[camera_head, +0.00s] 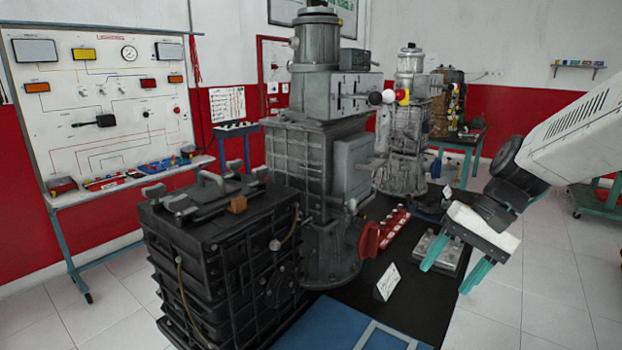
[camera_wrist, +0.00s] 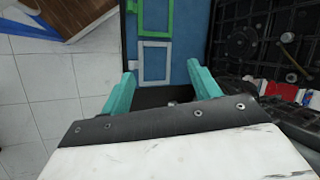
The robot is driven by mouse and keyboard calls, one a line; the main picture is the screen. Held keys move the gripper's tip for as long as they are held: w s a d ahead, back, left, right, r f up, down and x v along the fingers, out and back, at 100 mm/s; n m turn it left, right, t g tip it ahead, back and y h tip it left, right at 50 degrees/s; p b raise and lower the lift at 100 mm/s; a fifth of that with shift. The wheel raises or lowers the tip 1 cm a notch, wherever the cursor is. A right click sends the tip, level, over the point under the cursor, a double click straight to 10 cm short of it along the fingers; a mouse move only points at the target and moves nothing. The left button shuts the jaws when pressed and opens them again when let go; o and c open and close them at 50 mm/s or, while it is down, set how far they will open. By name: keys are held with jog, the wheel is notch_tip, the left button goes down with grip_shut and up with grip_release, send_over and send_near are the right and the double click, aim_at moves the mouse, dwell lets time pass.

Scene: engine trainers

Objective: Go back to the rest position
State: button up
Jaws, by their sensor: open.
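My gripper (camera_head: 455,265) is at the right in the head view, at the end of my white arm. Its two teal fingers are spread apart and point down, with nothing visible between them. In the wrist view the fingers of my gripper (camera_wrist: 160,90) show at left and right of the lower middle, over the near edge of a blue mat. No object is held.
A dark bench (camera_head: 420,300) carries a black engine block (camera_head: 225,260), a tall grey engine unit (camera_head: 320,150), a red-knobbed strip (camera_head: 395,228) and a blue mat (camera_head: 325,325). Outlined frames lie on the mat (camera_wrist: 180,40). Tiled floor (camera_head: 545,290) is open at right.

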jog(key=s+d+r+n+t+h, duration=0.1)
jog(key=s+h, duration=0.2)
jog(key=s, duration=0.6)
jog(key=s+d+r+n+t+h, duration=0.1)
jog(key=s+n+h, duration=0.1)
jog(key=s, duration=0.8)
jog(key=shift+d+h, duration=0.15)
jog(key=shift+h, duration=0.25)
